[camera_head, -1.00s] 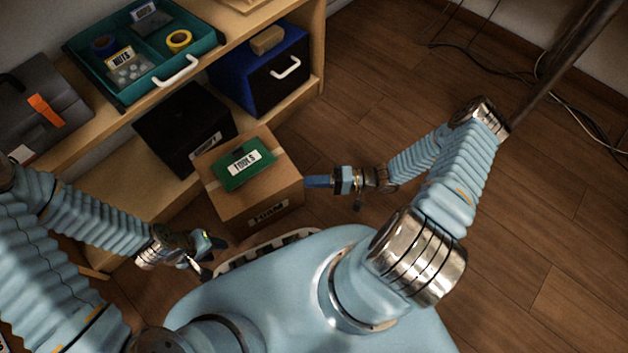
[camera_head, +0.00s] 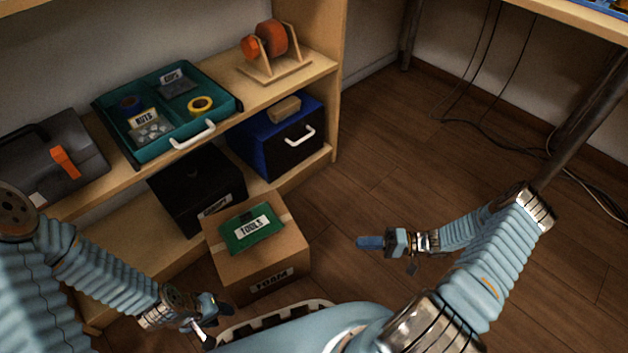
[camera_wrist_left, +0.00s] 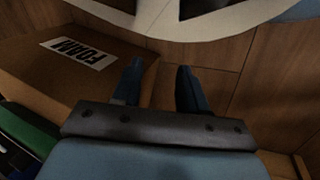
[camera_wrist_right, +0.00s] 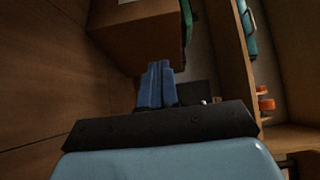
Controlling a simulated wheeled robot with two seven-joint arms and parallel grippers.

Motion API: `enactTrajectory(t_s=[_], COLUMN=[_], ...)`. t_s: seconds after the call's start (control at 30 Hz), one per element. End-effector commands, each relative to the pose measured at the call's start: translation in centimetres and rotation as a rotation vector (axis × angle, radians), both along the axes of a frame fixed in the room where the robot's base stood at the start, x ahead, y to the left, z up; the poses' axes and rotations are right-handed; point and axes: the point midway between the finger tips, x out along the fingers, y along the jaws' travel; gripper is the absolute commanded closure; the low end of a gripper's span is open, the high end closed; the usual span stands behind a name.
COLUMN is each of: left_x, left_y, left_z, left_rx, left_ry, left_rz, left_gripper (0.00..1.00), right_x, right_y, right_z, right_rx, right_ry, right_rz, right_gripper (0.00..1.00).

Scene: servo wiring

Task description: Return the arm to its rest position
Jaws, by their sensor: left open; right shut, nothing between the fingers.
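My left gripper (camera_head: 214,318) is at the lower left in the head view, in front of the cardboard box. Its two blue fingers (camera_wrist_left: 160,85) stand apart and empty in the left wrist view, beside the box face marked FOAM. My right gripper (camera_head: 366,242) is right of the box in the head view, over the wooden floor and apart from the box. Its fingers (camera_wrist_right: 157,84) are together with nothing between them in the right wrist view.
The cardboard box (camera_head: 232,268) carries a green TOOLS pack (camera_head: 240,240). Behind it stands a wooden shelf (camera_head: 285,84) with a teal tray (camera_head: 222,101), a black box (camera_head: 180,190) and a blue bin (camera_head: 262,152). A table leg (camera_head: 586,115) stands at right.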

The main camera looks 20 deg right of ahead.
Motion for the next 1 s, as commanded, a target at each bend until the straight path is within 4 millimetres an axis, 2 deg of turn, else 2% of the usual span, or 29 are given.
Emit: enactTrajectory(t_s=[0.17,0.23,0.27,0.37,0.4,0.47,0.53,0.63,0.8,0.97,1.0], left_x=[0.0,0.0,0.0,0.0,0.0,0.0,0.0,0.0,0.0,0.0,-0.1], left_y=[0.0,0.0,0.0,0.0,0.0,0.0,0.0,0.0,0.0,0.0,0.0], left_z=[0.0,0.0,0.0,0.0,0.0,0.0,0.0,0.0,0.0,0.1,2.4], left_rx=[0.0,0.0,0.0,0.0,0.0,0.0,0.0,0.0,0.0,0.0,0.0], left_ry=[0.0,0.0,0.0,0.0,0.0,0.0,0.0,0.0,0.0,0.0,0.002], left_rz=[0.0,0.0,0.0,0.0,0.0,0.0,0.0,0.0,0.0,0.0,-0.001], left_gripper=[0.57,0.57,0.57,0.57,0.57,0.57,0.57,0.57,0.57,0.57,0.57], right_x=[0.0,0.0,-0.1,-1.2,-2.1,-3.8,-5.4,-6.4,-6.2,-5.4,-5.3], right_y=[0.2,1.4,2.3,7.2,9.3,12.0,13.7,14.9,16.6,19.0,18.7], right_z=[0.0,-0.2,-0.4,-1.6,-2.2,-3.1,-3.8,-4.0,-2.6,0.5,2.5], right_rx=[-0.003,-0.022,-0.039,-0.173,-0.265,-0.436,-0.643,-0.878,-1.111,-1.178,-1.175], right_ry=[0.006,0.045,0.076,0.249,0.334,0.443,0.518,0.537,0.447,0.304,0.321], right_rz=[0.007,0.045,0.076,0.241,0.315,0.405,0.452,0.435,0.316,0.176,0.174], right_gripper=[1.0,1.0,1.0,1.0,1.0,1.0,1.0,1.0,1.0,1.0,1.0])
